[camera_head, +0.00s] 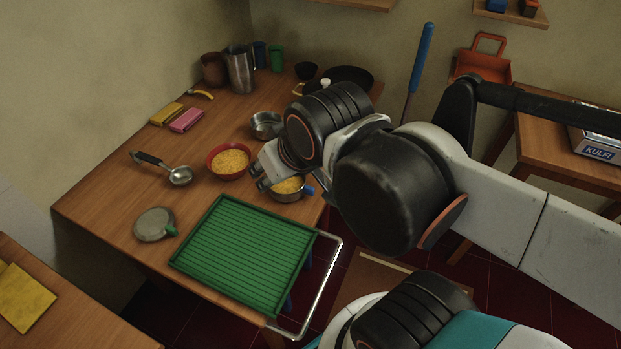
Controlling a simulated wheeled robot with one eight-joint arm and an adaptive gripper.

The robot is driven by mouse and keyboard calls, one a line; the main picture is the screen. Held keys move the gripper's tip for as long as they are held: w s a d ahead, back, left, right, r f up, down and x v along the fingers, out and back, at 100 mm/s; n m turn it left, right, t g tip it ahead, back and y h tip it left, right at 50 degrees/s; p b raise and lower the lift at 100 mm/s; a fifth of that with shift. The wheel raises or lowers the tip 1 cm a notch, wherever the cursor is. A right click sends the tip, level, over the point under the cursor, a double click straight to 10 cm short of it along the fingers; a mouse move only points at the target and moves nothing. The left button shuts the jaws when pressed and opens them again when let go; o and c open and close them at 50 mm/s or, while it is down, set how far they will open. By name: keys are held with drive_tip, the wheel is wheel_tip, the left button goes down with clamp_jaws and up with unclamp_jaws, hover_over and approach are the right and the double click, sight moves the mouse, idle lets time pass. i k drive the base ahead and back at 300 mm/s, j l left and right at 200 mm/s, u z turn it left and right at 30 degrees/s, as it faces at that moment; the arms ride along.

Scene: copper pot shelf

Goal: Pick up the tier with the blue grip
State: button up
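The steel tier with the blue grip (287,197) stands near the right edge of the wooden table and holds yellow food. Its blue grip (309,190) shows on its right side, partly behind my arm. My gripper (259,177) is at the tier's left side in the picture, very near its rim. Whether it touches the tier, and whether its fingers are open or shut, I cannot tell. Another steel tier (265,130) stands farther back. A round lid with a green grip (153,224) lies at the front left.
A red bowl of yellow food (229,160) stands just left of my gripper. A green ribbed tray (245,255) lies in front. A ladle (178,175), sponges (186,120), a steel jug (240,70) and a dark pan (350,75) are also on the table.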

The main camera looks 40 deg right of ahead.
sight(292, 189)
drive_tip(key=z, duration=0.4)
drive_tip(key=l+u, duration=0.45)
drive_tip(key=l, duration=0.55)
drive_tip(key=l+u, duration=0.4)
drive_tip(key=l, duration=0.6)
drive_tip(key=k, duration=0.05)
